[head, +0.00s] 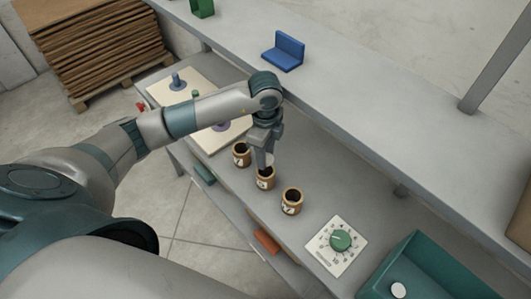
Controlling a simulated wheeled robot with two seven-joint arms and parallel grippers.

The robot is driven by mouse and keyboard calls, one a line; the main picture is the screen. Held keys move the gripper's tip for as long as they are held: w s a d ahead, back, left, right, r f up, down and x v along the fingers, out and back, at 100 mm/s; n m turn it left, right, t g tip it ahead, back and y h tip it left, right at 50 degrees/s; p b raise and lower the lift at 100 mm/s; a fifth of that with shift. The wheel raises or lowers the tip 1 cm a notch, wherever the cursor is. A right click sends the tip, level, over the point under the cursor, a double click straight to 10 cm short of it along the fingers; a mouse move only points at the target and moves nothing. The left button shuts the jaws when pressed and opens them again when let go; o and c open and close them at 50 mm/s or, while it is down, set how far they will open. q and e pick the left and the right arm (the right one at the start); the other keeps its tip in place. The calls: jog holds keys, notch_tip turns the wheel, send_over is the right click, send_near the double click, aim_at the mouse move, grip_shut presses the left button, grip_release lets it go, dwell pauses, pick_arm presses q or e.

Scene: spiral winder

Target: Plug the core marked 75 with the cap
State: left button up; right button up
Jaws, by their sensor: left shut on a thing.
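Three brown cardboard cores stand in a slanted row on the grey bench: the left core (241,156), the middle core (264,182) and the right core (291,204). Each has a dark open top and a pale label, too small to read surely. My left gripper (266,160) points down at the top of the middle core, shut on a small pale piece that looks like the cap and is mostly hidden by the fingers. I cannot tell whether it touches the core's rim. My right gripper is not in view.
A teal bin (416,252) at the lower right holds a white round piece (398,290). A white panel with a green dial (341,241) lies beside the right core. A raised grey shelf with a blue bracket (284,52) runs behind. Pale boards lie left of the cores.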

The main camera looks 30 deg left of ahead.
pick_arm(q)
jog(key=shift+f, duration=0.2)
jog(key=shift+f+b, duration=1.6)
jog(key=shift+f, duration=0.4)
jog(key=shift+f, duration=0.1)
jog(key=o, duration=1.1)
